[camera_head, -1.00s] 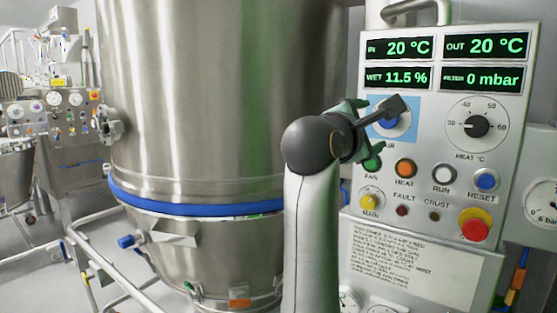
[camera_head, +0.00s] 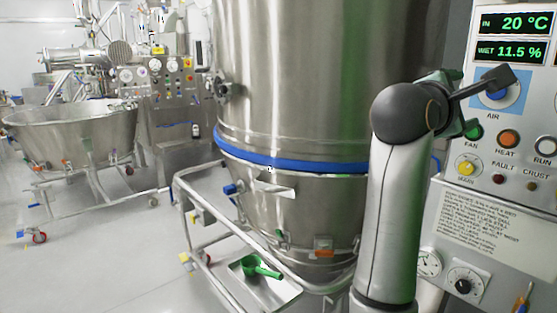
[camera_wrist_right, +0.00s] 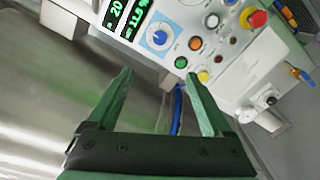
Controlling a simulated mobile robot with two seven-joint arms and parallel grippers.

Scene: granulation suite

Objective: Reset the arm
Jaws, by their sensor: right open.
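My right arm rises at the right of the head view, with its dark round wrist in front of the steel vessel. My right gripper (camera_head: 460,102) has green fingers, partly hidden by the wrist, in front of the left edge of the control panel (camera_head: 490,215). In the right wrist view my right gripper (camera_wrist_right: 158,78) is open, with nothing between its two fingers. The blue AIR knob (camera_wrist_right: 158,37) lies beyond the fingertips, apart from them. My left gripper is not in view.
The large steel vessel (camera_head: 310,80) with a blue band (camera_head: 290,166) stands close beside my arm. A green scoop (camera_head: 258,267) lies on a tray (camera_head: 283,290) below it. A steel bowl (camera_head: 70,135) stands at the left. Open floor (camera_head: 110,265) lies at the lower left.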

